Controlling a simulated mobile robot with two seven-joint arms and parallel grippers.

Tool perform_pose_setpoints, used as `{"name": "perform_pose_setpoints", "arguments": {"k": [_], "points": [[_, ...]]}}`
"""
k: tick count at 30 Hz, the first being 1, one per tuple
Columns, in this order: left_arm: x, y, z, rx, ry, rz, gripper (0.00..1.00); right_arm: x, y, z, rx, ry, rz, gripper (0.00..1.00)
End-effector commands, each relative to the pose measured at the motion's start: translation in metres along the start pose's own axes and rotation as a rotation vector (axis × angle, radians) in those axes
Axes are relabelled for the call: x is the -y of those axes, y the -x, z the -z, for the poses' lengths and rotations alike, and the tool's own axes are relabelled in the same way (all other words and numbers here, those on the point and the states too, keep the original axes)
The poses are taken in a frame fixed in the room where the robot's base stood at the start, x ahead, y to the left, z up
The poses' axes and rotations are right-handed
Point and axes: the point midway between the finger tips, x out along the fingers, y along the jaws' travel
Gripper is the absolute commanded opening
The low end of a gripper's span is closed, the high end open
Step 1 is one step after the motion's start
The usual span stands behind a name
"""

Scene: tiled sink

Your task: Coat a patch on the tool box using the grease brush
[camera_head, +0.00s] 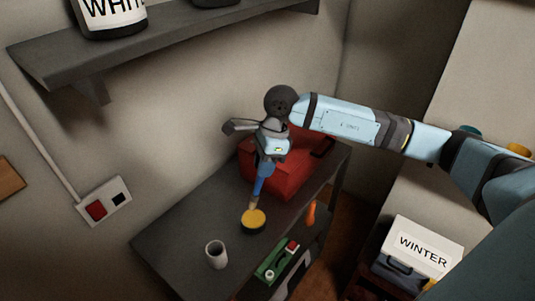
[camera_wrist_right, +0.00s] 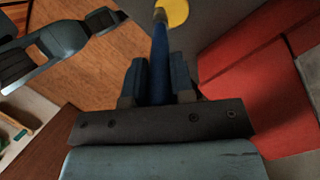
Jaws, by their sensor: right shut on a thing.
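My right gripper (camera_head: 266,164) is shut on the blue handle of the grease brush (camera_head: 263,182); the right wrist view shows the brush (camera_wrist_right: 159,48) between my two fingers (camera_wrist_right: 158,80). The brush points down, its tip at or just above a round, dark-sided tin with a yellow top (camera_head: 253,218); I cannot tell if they touch. The yellow (camera_wrist_right: 172,12) also shows in the right wrist view. The red tool box (camera_head: 293,179) stands on the table behind the brush, partly hidden by my gripper. It also shows in the right wrist view (camera_wrist_right: 265,95).
The dark table (camera_head: 185,238) also bears a grey cup (camera_head: 216,254). A green thing (camera_head: 271,262) and an orange-handled thing (camera_head: 311,213) show by its right edge. A wall shelf (camera_head: 160,45) hangs above. A box marked WINTER (camera_head: 424,246) stands at right.

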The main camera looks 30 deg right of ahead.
Motion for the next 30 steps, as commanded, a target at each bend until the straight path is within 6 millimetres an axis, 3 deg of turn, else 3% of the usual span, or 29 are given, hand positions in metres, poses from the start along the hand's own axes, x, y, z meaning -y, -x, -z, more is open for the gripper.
{"name": "perform_pose_setpoints", "arguments": {"k": [4, 11, 30], "points": [[0.001, 0.005, 0.007, 0.000, 0.000, 0.002, 0.43, -0.001, 0.008, 0.006, 0.050, -0.175, 0.041, 0.00], [0.001, 0.005, 0.006, 0.000, 0.001, 0.003, 0.43, 0.000, 0.007, 0.008, 0.075, -0.258, 0.063, 0.00], [-0.002, -0.006, -0.008, 0.003, 0.003, -0.005, 0.43, 0.007, -0.045, 0.023, 0.074, -0.255, 0.063, 0.00]]}}
